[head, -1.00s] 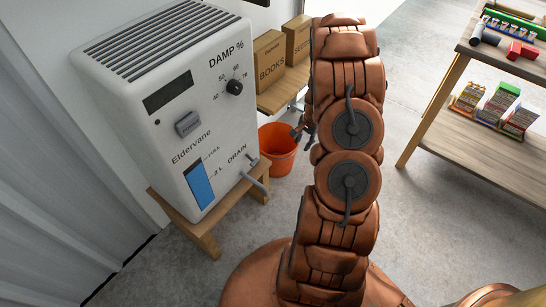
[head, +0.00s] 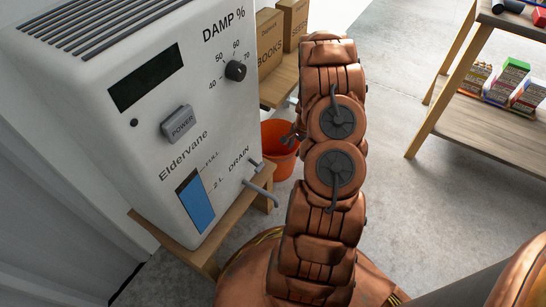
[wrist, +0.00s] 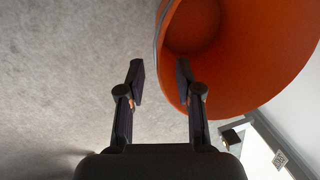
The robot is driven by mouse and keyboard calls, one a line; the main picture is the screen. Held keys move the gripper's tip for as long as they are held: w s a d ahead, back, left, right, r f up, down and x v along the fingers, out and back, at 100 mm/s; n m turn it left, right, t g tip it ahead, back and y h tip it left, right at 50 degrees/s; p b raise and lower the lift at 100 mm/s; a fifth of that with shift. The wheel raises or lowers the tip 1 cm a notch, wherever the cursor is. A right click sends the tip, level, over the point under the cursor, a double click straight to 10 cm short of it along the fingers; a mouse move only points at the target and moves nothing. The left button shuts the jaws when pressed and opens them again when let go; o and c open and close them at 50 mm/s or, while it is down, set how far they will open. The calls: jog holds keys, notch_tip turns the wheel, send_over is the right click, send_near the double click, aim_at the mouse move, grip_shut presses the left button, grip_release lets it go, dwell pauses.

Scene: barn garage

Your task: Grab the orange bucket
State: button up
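The orange bucket (head: 279,166) stands on the floor behind the dehumidifier's stand in the head view, partly hidden by my arm. In the wrist view, the orange bucket (wrist: 245,60) fills the upper right, with its open inside showing. My gripper (wrist: 159,75) is open, its two dark fingers apart with nothing between them that I can see gripped. The left finger lies over the floor outside the bucket, and the right finger overlaps the bucket's wall near its rim. I cannot tell whether it touches. In the head view my gripper (head: 288,138) is mostly hidden beside the bucket.
A white dehumidifier (head: 150,120) on a wooden stand (head: 205,250) stands close on the left, its drain spout sticking out towards the bucket. A bench (head: 282,84) with boxes is behind. A wooden shelf (head: 485,133) stands right. Concrete floor between is clear.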

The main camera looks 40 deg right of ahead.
aim_at(290, 163)
jog(key=shift+w+a+f+b, duration=0.15)
jog(key=shift+f, duration=0.45)
jog(key=shift+w+a+f+b, duration=0.1)
jog(key=shift+w+f+b, duration=0.05)
jog(key=shift+f, duration=0.45)
jog(key=shift+w+d+f+b, duration=0.1)
jog(key=shift+f+b, duration=0.6)
jog(key=shift+f, duration=0.6)
jog(key=shift+w+f+b, duration=0.1)
jog(key=shift+f+b, duration=0.55)
jog(key=shift+f, duration=0.6)
jog(key=shift+c, duration=0.2)
grip_shut()
